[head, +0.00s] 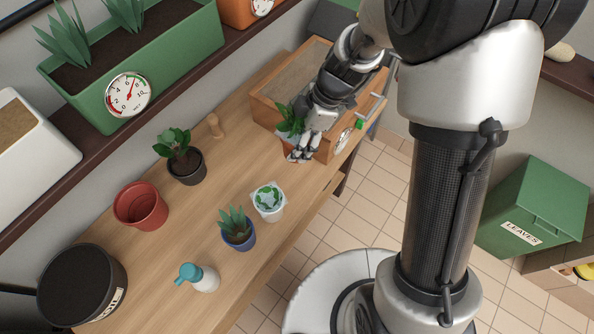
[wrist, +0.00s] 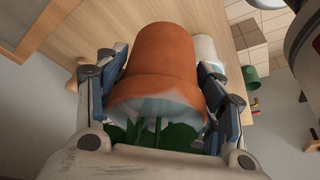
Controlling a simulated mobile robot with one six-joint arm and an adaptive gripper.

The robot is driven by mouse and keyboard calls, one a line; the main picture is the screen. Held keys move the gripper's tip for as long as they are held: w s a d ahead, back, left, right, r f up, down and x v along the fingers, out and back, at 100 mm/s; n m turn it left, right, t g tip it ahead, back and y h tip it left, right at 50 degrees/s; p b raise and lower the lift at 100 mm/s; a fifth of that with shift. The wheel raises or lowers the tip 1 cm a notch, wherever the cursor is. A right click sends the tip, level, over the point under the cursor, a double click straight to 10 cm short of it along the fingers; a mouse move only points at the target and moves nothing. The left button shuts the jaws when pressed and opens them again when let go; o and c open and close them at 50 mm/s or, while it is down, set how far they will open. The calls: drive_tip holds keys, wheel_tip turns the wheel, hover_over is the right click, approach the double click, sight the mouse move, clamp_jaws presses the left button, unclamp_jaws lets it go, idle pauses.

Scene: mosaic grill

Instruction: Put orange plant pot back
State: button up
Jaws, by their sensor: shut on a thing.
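The orange plant pot (wrist: 160,62) is between the two fingers of my gripper (wrist: 162,75) in the wrist view, with its rim towards the palm and its base pointing away. Green leaves (wrist: 150,135) show at its rim, close to the palm. In the head view my gripper (head: 305,145) is shut on the pot at the far right end of the wooden bench (head: 150,240), in front of a wooden drawer box (head: 268,112). Leaves (head: 290,121) stick out left of the fingers. Most of the pot is hidden there by my fingers.
A shelf (head: 100,135) with a green planter (head: 190,60) runs above. A green bin (head: 535,205) stands right.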

wheel_tip(320, 180, down, 14)
drive_tip(key=b, duration=0.3)
drive_tip(key=shift+f+b, duration=0.15)
drive_tip(key=shift+b, duration=0.3)
drive_tip(key=o, duration=1.4)
drive_tip(key=shift+o, duration=0.2)
